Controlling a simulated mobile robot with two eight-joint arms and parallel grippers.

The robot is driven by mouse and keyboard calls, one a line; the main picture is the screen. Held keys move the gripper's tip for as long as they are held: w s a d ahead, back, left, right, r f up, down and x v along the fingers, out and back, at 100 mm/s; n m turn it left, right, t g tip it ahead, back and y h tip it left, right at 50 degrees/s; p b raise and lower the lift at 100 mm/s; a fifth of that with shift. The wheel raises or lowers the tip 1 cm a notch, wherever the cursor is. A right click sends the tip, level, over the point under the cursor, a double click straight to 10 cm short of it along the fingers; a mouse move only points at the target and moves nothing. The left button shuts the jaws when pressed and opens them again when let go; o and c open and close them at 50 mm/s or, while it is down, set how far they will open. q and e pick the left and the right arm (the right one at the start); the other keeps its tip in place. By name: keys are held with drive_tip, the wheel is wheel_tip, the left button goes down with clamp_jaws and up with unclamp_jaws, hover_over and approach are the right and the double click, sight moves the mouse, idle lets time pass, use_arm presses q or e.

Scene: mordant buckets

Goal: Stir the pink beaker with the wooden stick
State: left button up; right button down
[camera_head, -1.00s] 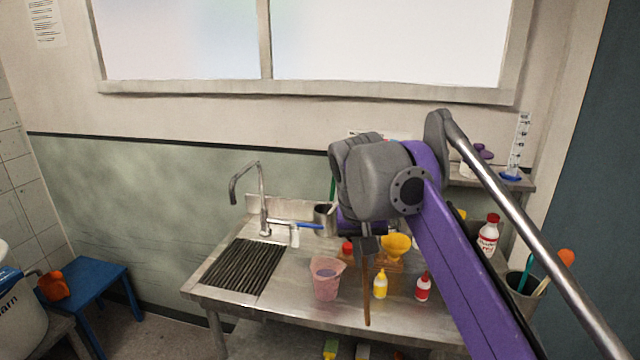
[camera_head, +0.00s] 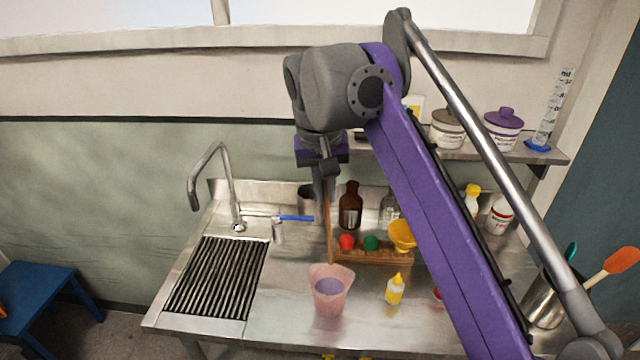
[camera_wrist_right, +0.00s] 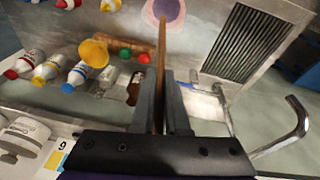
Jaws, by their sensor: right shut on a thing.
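The pink beaker (camera_head: 331,302) stands upright on the steel bench with purple liquid inside. It also shows at the top of the right wrist view (camera_wrist_right: 162,10). My right gripper (camera_head: 322,180) points down above the back of the bench, behind the beaker in the head view. It is shut on the wooden stick (camera_head: 329,232), which hangs down nearly upright. In the right wrist view the stick (camera_wrist_right: 160,70) runs from between the fingers toward the beaker. In the head view its lower end shows just above the beaker's rim, apparently outside it. My left gripper is not in view.
A black drain grate (camera_head: 218,278) and tap (camera_head: 222,185) are left of the beaker. A yellow bottle (camera_head: 395,290), wooden rack (camera_head: 375,257) and yellow funnel (camera_head: 402,235) are at its right. A brown bottle (camera_head: 350,206) stands behind. A steel pot (camera_head: 545,302) holds utensils at far right.

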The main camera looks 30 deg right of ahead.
drive_tip(key=shift+w+f, duration=0.1)
drive_tip(key=shift+f, duration=0.45)
drive_tip(key=s+a+b+x, duration=0.2)
drive_tip(key=b+x, duration=0.6)
drive_tip(key=x, duration=0.4)
drive_tip(key=shift+s+f+b, duration=0.2)
drive_tip(key=shift+f+b, duration=0.15)
drive_tip(key=shift+f, duration=0.05)
